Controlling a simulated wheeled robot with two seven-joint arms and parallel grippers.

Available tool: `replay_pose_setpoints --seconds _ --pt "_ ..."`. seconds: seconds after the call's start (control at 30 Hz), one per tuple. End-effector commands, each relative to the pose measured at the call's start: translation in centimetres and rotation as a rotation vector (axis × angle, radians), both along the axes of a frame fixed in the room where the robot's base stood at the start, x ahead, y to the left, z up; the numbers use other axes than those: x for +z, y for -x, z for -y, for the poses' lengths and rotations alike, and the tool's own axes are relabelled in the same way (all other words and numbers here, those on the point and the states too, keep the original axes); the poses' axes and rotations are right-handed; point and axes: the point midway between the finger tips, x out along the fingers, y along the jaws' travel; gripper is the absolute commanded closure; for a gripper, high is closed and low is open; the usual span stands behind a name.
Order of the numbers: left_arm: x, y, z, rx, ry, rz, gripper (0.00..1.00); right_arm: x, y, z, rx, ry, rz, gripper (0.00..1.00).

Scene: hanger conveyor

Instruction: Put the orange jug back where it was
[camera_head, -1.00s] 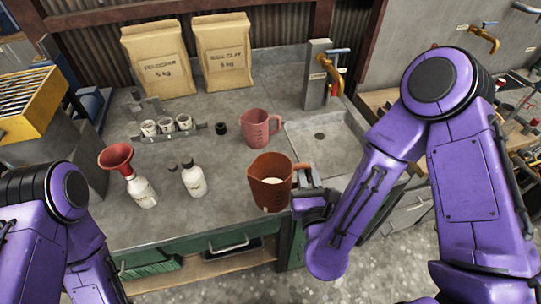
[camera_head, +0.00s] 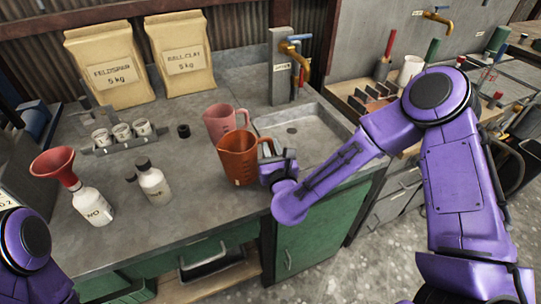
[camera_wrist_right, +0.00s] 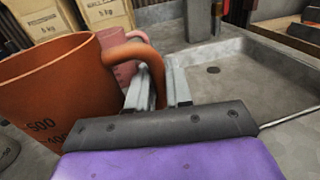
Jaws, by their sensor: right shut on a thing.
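The orange jug (camera_head: 237,159) is upright at the right part of the grey worktop, in front of the pink jug (camera_head: 221,120). I cannot tell whether its base touches the worktop. My right gripper (camera_head: 272,166) is at the jug's right side, shut on its handle. In the right wrist view the orange jug (camera_wrist_right: 48,95) fills the left side, and its handle passes between the fingers of the right gripper (camera_wrist_right: 158,90). The jug's inside is hidden in the wrist view. My left gripper is outside the views; only part of the left arm shows at lower left.
The sink (camera_head: 305,130) lies right of the jugs, with a tap (camera_head: 297,52) behind. A bottle with a red funnel (camera_head: 54,168), a white bottle (camera_head: 153,183), a small-cup rack (camera_head: 122,135) and two paper sacks (camera_head: 104,64) occupy the left and back.

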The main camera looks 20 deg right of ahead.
Motion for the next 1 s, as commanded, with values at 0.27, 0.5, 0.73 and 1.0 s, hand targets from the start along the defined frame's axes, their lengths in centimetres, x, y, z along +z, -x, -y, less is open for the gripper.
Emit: replay_pose_setpoints --seconds 0.27,0.5,0.73,1.0 --pt "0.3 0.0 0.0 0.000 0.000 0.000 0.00 -3.6 -0.5 0.1 0.000 -0.001 0.001 1.00" --pt "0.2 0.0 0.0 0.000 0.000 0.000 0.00 -3.7 -0.5 0.1 -0.001 -0.002 0.002 1.00" --pt "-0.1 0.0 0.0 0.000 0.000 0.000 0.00 -4.0 -0.4 0.1 0.000 0.000 0.000 0.55" --pt "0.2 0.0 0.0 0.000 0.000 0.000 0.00 -3.7 -0.4 0.1 -0.001 0.000 0.001 0.55"
